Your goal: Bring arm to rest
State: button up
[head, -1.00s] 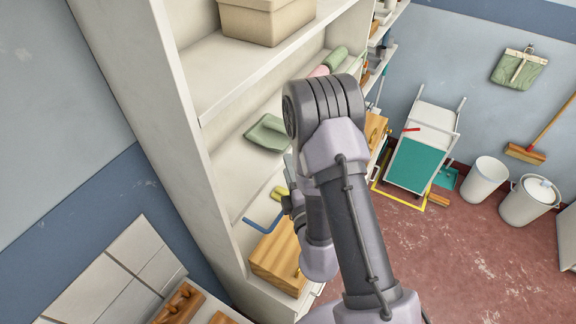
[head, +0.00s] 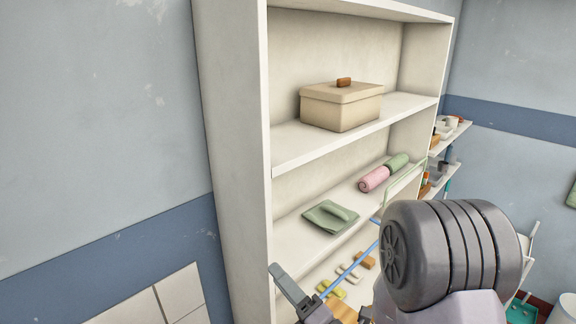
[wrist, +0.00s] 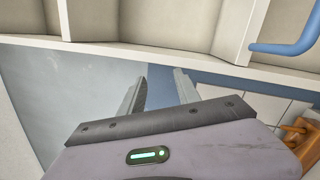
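My gripper (head: 290,292) shows at the bottom of the head view, in front of the lower part of the cream shelf unit (head: 233,150). In the wrist view its two grey fingers (wrist: 160,82) stand apart with nothing between them, so it is open and empty. My dark grey arm joint fills the lower right of the head view and hides part of the lower shelves. A blue rod (head: 350,269) runs up and right beside the gripper; a blue bar (wrist: 290,44) shows at the wrist view's upper right, apart from the fingers.
A lidded beige box (head: 341,107) stands on an upper shelf. Below it lie a folded green cloth (head: 330,216), a pink roll (head: 374,179) and a green roll (head: 397,162). Several small yellow and white items lie lower. The wall at the left is clear; small shelves (head: 450,131) stand at the right.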

jog(key=s+a+n+g+y+b, duration=0.55)
jog(key=s+a+n+g, duration=0.2)
jog(key=s+n, duration=0.35)
jog(key=s+f+n+g+h+b, duration=0.4)
jog(key=s+f+n+g+b, duration=0.5)
jog(key=s+f+n, duration=0.4)
jog(key=s+d+f+n+t+h+b, duration=0.2)
jog(key=s+d+f+n+h+b, duration=0.1)
jog(key=d+f+n+h+b, duration=0.55)
jog(key=w+d+f+n+t+h+b, duration=0.1)
jog(key=w+d+n+t+h+b, duration=0.1)
jog(key=d, duration=0.8)
jog(key=w+n+t+h, duration=0.1)
jog(key=n+t, duration=0.1)
jog(key=n, duration=0.1)
jog(key=shift+w+d+f+n+t+h+b, duration=0.15)
jog(key=shift+w+n+t+h+b, duration=0.2)
jog(key=shift+w+h, duration=0.05)
